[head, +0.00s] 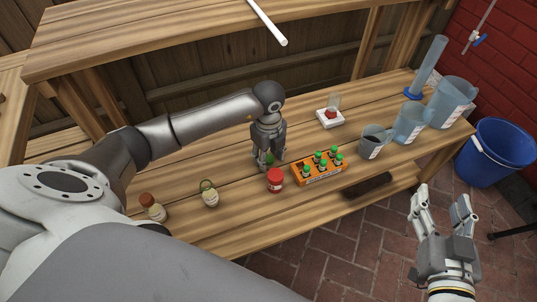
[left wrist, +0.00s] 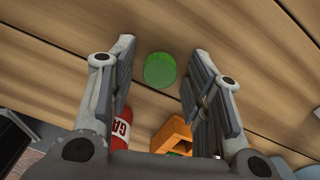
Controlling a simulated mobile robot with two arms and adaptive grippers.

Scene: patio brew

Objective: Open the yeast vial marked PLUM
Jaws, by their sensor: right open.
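An orange rack (head: 322,177) on the bench holds several small dark vials with green caps (head: 318,155). Their labels are too small to read, so I cannot tell which is PLUM. My left gripper (head: 265,164) points down at the bench, left of the rack. In the left wrist view its fingers are apart, with a round green cap (left wrist: 160,70) between and beyond their tips. It also shows beside the fingers in the head view (head: 270,158). Whether a vial is under it is hidden. My right gripper (head: 442,197) is open and empty, in front of the bench.
Measuring jugs (head: 411,124) and a white-based device (head: 330,118) stand further right. A round flask (head: 209,194) and a brown-capped bottle (head: 152,207) stand left. A blue bucket (head: 497,152) is on the floor.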

